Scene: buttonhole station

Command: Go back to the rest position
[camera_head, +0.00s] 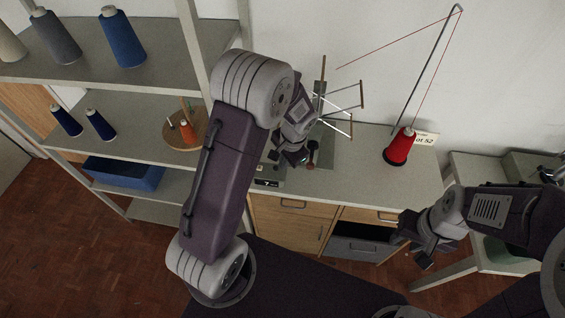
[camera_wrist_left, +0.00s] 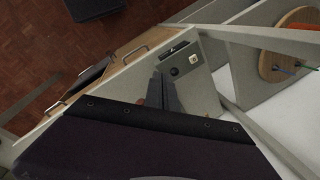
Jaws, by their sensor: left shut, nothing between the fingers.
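My left arm rises across the middle of the head view and bends over toward the bench. Its gripper (camera_head: 303,160) points down near the bench's left part, partly hidden by the wrist. In the left wrist view its two dark fingers (camera_wrist_left: 163,92) lie together with nothing between them, in front of a small control box (camera_wrist_left: 184,62) with a dark knob. My right gripper (camera_head: 418,246) hangs at the right, in front of the bench drawers. It looks empty, but its finger gap is unclear.
The bench (camera_head: 350,178) carries a red thread cone (camera_head: 399,148), a bent thread guide and a small rack with pegs (camera_head: 345,97). A shelf unit (camera_head: 165,55) with thread cones and a blue bin (camera_head: 124,172) stands at the left. A pale-legged table (camera_head: 478,166) stands at the right.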

